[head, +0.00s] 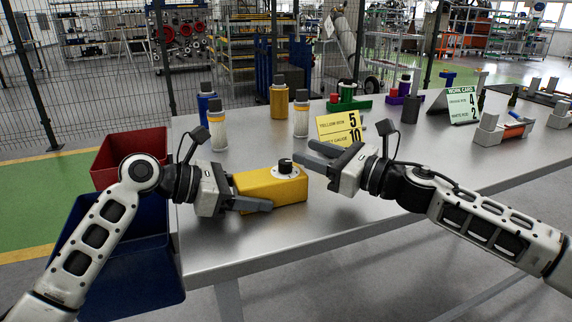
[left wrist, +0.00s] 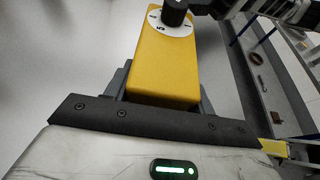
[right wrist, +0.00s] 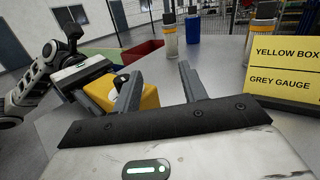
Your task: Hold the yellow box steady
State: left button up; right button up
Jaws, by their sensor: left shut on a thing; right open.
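The yellow box (head: 276,188) lies on the metal table near its front left edge, with a white dial and black knob (head: 285,166) on its top right end. My left gripper (head: 254,192) is shut on the box's left part. The left wrist view shows the box (left wrist: 162,65) between its fingers, with the knob (left wrist: 174,12) at the far end. My right gripper (head: 318,157) is open and empty, just right of the knob and above the table. In the right wrist view the box (right wrist: 148,97) shows partly behind the left finger.
A yellow sign (head: 338,127) reading yellow box 5 and a gauge 10 stands behind my right gripper. Several bottles (head: 218,130) stand behind the box. A red bin (head: 128,150) and a blue bin (head: 130,245) are off the table's left edge. The front right tabletop is bare.

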aim_at(290, 167)
jog(key=s+m+t+h, duration=0.1)
jog(key=s+h, duration=0.1)
jog(key=s, duration=0.2)
jog(key=s+m+t+h, duration=0.1)
jog(key=s+m, duration=0.1)
jog(key=s, duration=0.2)
jog(key=s+f+m+t+h, duration=0.1)
jog(key=s+m+t+h, duration=0.1)
jog(key=s, duration=0.2)
jog(key=shift+s+d+h, duration=0.2)
jog(key=shift+d+h, duration=0.05)
jog(key=shift+h, duration=0.05)
jog(key=x, duration=1.1)
jog(key=shift+w+a+r, duration=0.15)
jog(key=shift+w+a, duration=0.05)
jog(key=shift+w, duration=0.1)
grip_shut()
